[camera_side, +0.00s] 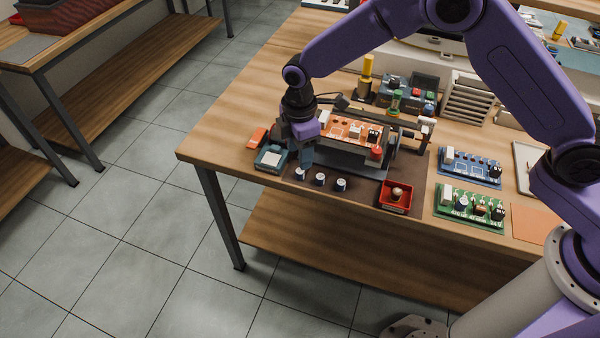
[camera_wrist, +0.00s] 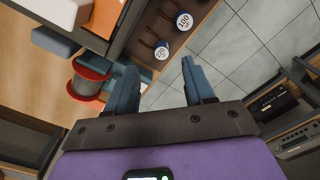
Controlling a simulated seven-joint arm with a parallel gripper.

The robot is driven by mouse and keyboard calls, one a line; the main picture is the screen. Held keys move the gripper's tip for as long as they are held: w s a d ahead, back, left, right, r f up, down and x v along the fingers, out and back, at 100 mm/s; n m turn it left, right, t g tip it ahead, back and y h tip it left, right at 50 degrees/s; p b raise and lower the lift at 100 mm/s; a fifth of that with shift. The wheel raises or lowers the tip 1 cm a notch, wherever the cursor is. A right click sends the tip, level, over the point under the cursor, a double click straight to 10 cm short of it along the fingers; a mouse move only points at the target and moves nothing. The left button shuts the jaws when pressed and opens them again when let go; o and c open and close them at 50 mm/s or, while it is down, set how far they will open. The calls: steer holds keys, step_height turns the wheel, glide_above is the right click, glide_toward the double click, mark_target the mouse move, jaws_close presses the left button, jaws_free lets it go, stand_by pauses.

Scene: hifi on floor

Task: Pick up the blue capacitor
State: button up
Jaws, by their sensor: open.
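Three small capacitors with pale round tops and dark blue sides stand in a row near the bench's front edge: a left one (camera_side: 300,173), a middle one (camera_side: 320,179) and a right one (camera_side: 341,184). In the wrist view I see two, one marked 220 (camera_wrist: 162,51) and one marked 100 (camera_wrist: 184,21), with leads showing. I cannot tell which one the task means. My gripper (camera_side: 305,157) is open, pointing down just behind and above the left capacitor. In the wrist view its blue-grey fingers (camera_wrist: 162,66) are apart with nothing between them.
An orange circuit board (camera_side: 350,129) sits in a holder behind the row. A red tray (camera_side: 397,208) with a round part stands to the right. A teal-grey box (camera_side: 270,158) is left of my gripper. Blue (camera_side: 470,168) and green (camera_side: 470,206) boards lie further right.

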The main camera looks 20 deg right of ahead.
mark_target(300, 174)
steer(key=shift+s+f, duration=0.15)
steer(key=shift+f, duration=2.9)
jaws_close()
